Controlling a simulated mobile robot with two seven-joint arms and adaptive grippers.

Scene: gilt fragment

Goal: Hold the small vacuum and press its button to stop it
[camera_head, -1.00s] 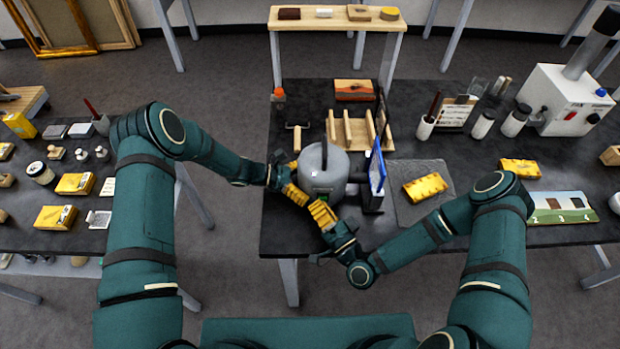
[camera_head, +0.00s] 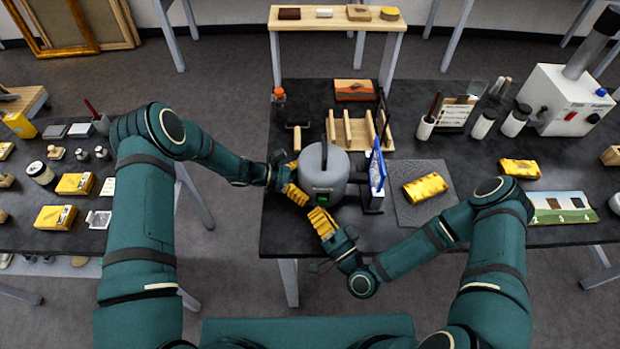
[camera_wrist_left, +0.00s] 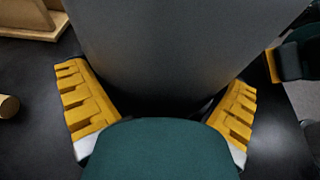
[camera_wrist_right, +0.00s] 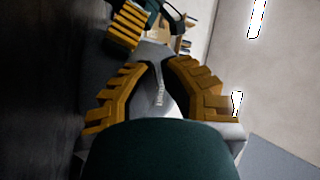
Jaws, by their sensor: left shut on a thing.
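The small vacuum (camera_head: 322,165) is a grey rounded canister standing upright on the dark table, with a dark handle on top. A small green patch (camera_head: 322,198) shows low on its near side, below faint lettering. My left gripper (camera_head: 291,183) is shut around the canister from its left side; in the left wrist view its yellow fingers flank the grey body (camera_wrist_left: 180,50). My right gripper (camera_head: 321,219) is in front of the vacuum, below the green patch. In the right wrist view its fingertips (camera_wrist_right: 162,64) nearly meet, with nothing seen held. Contact with the vacuum is unclear.
A blue-edged panel (camera_head: 376,172) stands just right of the vacuum. A wooden rack (camera_head: 350,147) is behind it. A yellow block (camera_head: 425,187) lies on a grey mat (camera_head: 408,216) to the right. The table's front edge is close below my right gripper.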

